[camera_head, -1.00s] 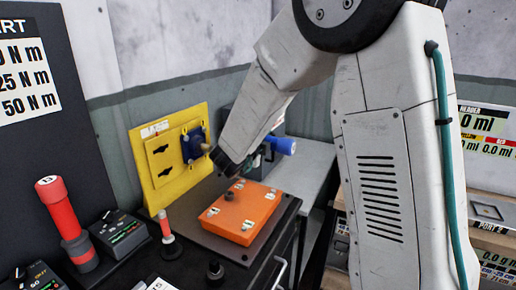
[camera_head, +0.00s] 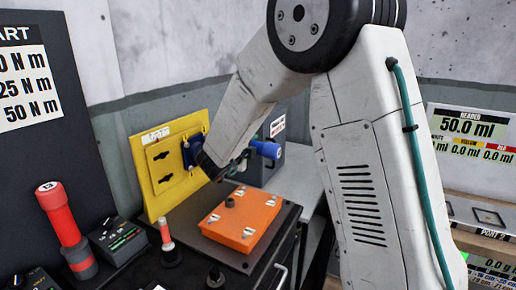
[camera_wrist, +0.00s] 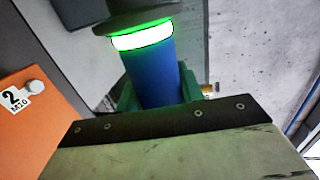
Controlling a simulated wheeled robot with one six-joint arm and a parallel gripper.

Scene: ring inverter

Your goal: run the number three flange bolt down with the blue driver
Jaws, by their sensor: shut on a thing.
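The blue driver (camera_head: 264,149) is held in my gripper (camera_head: 243,161), above and behind the orange flange block (camera_head: 245,219). In the wrist view the driver's blue body (camera_wrist: 155,85) with a lit green ring (camera_wrist: 143,38) stands between the green jaws. The driver's working end is hidden in both views. The block bears several white tags with bolts near its edges and a dark stub (camera_head: 230,202) on top. In the wrist view one tag (camera_wrist: 15,98) reads 2, M20, beside a pale bolt head (camera_wrist: 36,87). I cannot make out which bolt is number three.
A yellow panel (camera_head: 165,190) with a blue fixture stands behind the block, close to my wrist. A red driver numbered 13 (camera_head: 62,215) stands upright at left, beside a small control box (camera_head: 118,242).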

